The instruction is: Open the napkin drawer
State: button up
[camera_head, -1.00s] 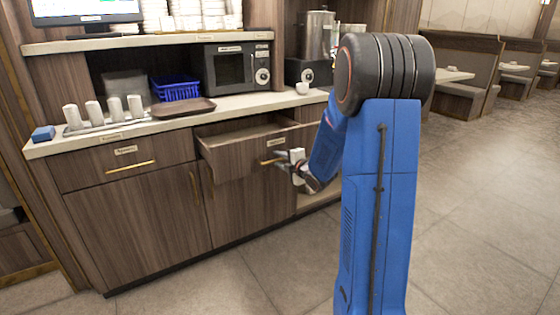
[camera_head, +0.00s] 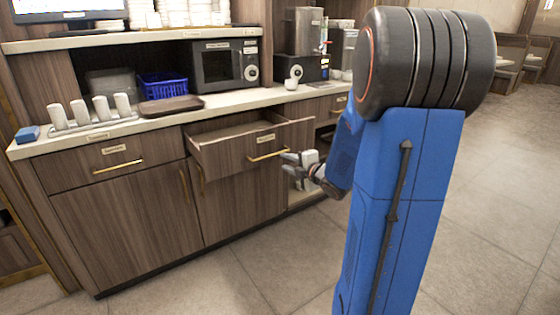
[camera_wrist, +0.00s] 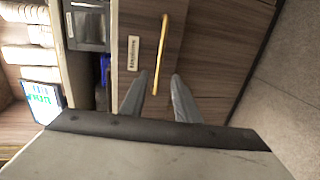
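A wooden drawer (camera_head: 225,158) in the counter front stands pulled out, with its empty-looking inside showing from above. Its front has a small label (camera_head: 266,138), too small to read surely, and a brass bar handle (camera_head: 268,155). The handle (camera_wrist: 161,50) and label (camera_wrist: 133,52) also show in the wrist view. My gripper (camera_head: 286,160) is just off the handle's right end in the head view. In the wrist view my gripper (camera_wrist: 160,76) has its two fingers apart, with the handle's lower end appearing between them. Nothing is held; contact with the handle cannot be told.
A closed, labelled drawer (camera_head: 110,162) is to the left, with cupboard doors (camera_head: 130,225) below. The counter holds a brown tray (camera_head: 171,105), a blue basket (camera_head: 162,86), several white cups (camera_head: 102,107) and a microwave (camera_head: 222,66). The floor (camera_head: 240,280) in front is clear.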

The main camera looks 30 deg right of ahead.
jog(key=shift+v, duration=2.5)
jog(key=s+a+m+g, duration=0.5)
jog(key=s+a+m, duration=0.4)
jog(key=s, duration=0.5)
jog(key=s+a+m+g, duration=0.5)
jog(key=s+a+m, duration=0.4)
jog(key=s+a, duration=0.4)
jog(key=shift+s+a+f+g+h, duration=0.3)
jog(key=shift+s+g, duration=0.1)
jog(key=shift+s, duration=0.7)
